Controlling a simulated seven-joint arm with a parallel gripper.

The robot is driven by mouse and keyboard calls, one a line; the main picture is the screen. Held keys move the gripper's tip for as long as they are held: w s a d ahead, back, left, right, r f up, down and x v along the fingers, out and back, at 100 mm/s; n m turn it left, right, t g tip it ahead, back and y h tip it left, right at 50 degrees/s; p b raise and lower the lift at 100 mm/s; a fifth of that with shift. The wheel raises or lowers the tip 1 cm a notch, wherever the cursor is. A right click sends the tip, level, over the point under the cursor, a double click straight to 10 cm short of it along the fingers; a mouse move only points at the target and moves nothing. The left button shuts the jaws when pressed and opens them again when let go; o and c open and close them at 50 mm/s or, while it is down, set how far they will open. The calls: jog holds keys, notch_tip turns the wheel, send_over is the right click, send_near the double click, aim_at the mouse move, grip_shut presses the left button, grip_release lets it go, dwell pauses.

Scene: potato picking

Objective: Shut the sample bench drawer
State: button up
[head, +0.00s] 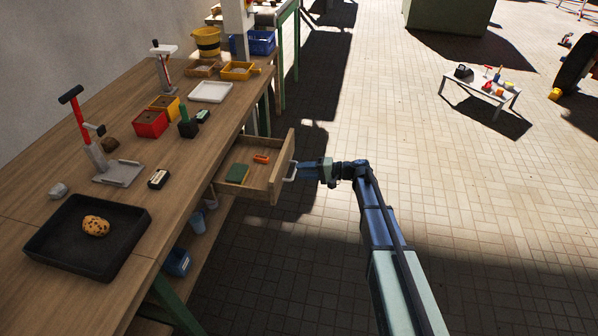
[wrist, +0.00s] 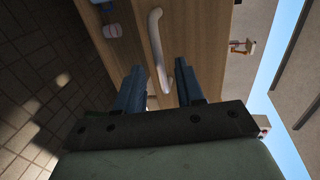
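The sample bench drawer (head: 278,178) is pulled out from the bench's right side. It holds a green notebook (head: 237,174) and a small orange item (head: 261,159). Its pale curved handle (head: 290,172) is on the front panel, which also shows in the wrist view (wrist: 205,40). My gripper (head: 300,171) is just outside the drawer front, at the handle. In the wrist view my gripper (wrist: 160,80) has its two blue fingers apart, with one end of the handle (wrist: 156,40) showing between them. I cannot tell whether a finger touches the handle.
The wooden bench (head: 205,150) carries a black tray (head: 50,245) with a potato (head: 95,226), a red bin (head: 150,124) and a white tray (head: 210,92). A blue container (head: 177,262) is below. The tiled floor right of the drawer is clear around my arm.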

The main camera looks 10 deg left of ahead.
jog(key=shift+x, duration=1.25)
grip_shut()
